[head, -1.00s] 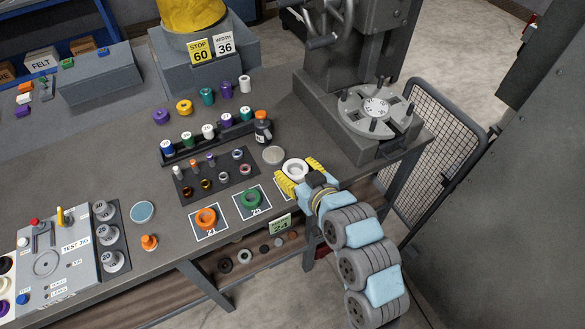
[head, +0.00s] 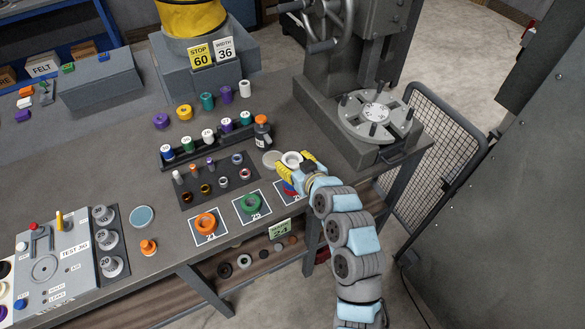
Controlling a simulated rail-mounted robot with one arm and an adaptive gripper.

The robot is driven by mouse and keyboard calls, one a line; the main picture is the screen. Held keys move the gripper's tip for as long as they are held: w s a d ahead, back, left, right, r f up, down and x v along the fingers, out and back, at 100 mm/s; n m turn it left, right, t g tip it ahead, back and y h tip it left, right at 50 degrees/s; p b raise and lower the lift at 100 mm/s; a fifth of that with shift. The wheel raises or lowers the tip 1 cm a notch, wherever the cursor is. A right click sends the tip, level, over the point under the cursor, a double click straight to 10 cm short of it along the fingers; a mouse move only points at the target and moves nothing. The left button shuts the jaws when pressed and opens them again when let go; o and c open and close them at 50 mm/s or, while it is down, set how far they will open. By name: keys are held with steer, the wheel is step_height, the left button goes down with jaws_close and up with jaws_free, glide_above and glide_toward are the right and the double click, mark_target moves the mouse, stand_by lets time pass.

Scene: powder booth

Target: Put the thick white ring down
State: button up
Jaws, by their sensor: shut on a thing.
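The thick white ring (head: 292,159) is between the yellow fingers of my gripper (head: 294,166), above the right side of the bench. In the picture it overlaps the right edge of a round grey lid-like disc (head: 271,160). I cannot tell whether the ring touches the bench. My gripper is shut on the ring, and its wrist partly covers a printed square (head: 279,188) with red and blue on it. An orange ring (head: 206,224) and a green ring (head: 251,204) lie on their own squares to the left.
A dark mat (head: 215,180) with small rings and pegs lies left of my gripper. A dark bottle with an orange cap (head: 262,133) stands behind the disc. The press with its round slotted table (head: 376,115) rises at the right. A wire-mesh guard (head: 440,150) stands beyond it.

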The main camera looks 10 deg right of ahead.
mark_target(293, 170)
steer(key=shift+w+f, duration=0.25)
steer(key=shift+f, duration=0.2)
step_height(293, 170, down, 3)
steer(key=shift+s+r, duration=0.1)
steer(key=shift+f+b, duration=0.3)
steer(key=shift+b, duration=0.1)
steer(key=shift+f+b, duration=0.25)
steer(key=shift+b, duration=0.05)
steer(key=o, duration=1.2)
steer(key=shift+o, duration=0.2)
